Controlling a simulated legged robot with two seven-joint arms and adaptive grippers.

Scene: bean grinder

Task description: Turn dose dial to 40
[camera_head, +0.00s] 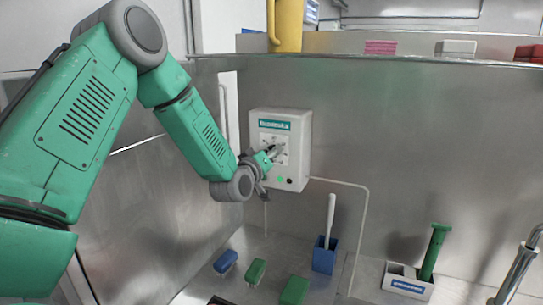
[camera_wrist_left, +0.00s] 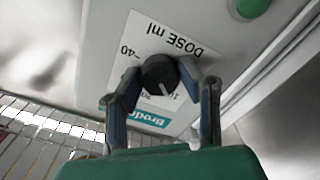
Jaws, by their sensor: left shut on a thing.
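The dose dial (camera_wrist_left: 160,73) is a dark round knob on a white label plate (camera_wrist_left: 195,42) reading "DOSE ml", seen upside down in the left wrist view. The number 40 is left of the knob; smaller numbers below it are partly hidden. Which number the dial points to is unclear. The plate is on the front of a white wall-mounted box (camera_head: 297,120) in the head view. My left gripper (camera_head: 275,152) reaches the box front. In the wrist view its fingers (camera_wrist_left: 160,82) are shut on the knob from both sides. My right gripper is not in view.
A green button (camera_wrist_left: 250,6) is near the dial. Below the box are a blue holder (camera_head: 324,258) with a white-handled tool, blue (camera_head: 225,261) and green (camera_head: 257,271) brushes, and a white caddy (camera_head: 407,282). A yellow jug (camera_head: 287,25) stands on the shelf above.

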